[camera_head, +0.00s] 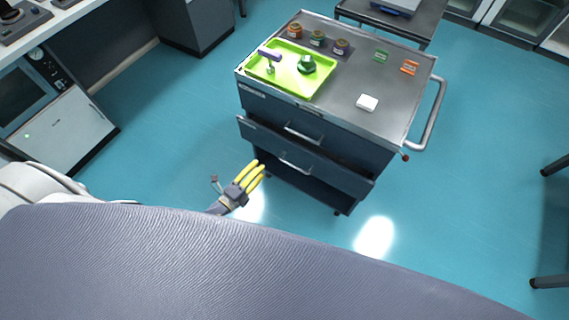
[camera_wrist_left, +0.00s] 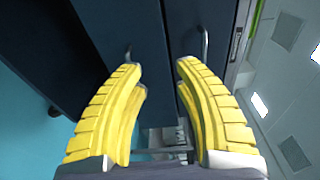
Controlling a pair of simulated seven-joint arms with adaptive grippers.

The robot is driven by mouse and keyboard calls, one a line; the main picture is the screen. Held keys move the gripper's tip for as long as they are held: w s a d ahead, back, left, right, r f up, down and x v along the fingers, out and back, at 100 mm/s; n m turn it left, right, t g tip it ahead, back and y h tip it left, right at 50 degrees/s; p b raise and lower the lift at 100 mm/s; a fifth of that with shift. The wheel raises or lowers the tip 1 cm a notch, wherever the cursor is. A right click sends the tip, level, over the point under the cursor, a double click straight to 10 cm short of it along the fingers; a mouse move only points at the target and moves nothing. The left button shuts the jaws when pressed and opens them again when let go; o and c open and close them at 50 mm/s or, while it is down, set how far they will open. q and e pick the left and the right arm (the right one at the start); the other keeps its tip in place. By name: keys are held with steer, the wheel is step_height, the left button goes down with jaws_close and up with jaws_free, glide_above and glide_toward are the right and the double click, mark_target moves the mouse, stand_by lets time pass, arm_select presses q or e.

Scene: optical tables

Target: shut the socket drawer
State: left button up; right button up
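The tool cart has a lower drawer (camera_head: 311,163) pulled part way out, with a dark gap showing above its front edge. Its contents are hidden. The drawer has a bar handle (camera_head: 296,166). The upper drawer (camera_head: 340,143) looks shut and has its own handle. No label shows which holds sockets. My left gripper (camera_head: 257,174) has yellow fingers and is in front of the cart, left of and a little below the open drawer's handle. In the left wrist view the gripper (camera_wrist_left: 160,75) is open and empty, facing the dark drawer fronts. My right gripper is out of view.
A side rail (camera_head: 433,115) sticks out at the right. The blue floor (camera_head: 180,130) left of the cart is clear.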

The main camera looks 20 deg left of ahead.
arm_select(q)
steer(key=s+f+m+g+h, duration=0.2)
steer(key=s+f+g+h, duration=0.1)
steer(key=s+f+g, duration=0.15)
glide_toward(294, 166)
steer(key=shift+t+h, duration=0.3)
steer(key=shift+t, duration=0.15)
steer(key=x, duration=0.3)
steer(key=f+x, duration=0.1)
steer(key=x, duration=0.6)
steer(key=shift+f, duration=0.25)
steer(key=shift+c, duration=0.2)
jaws_close()
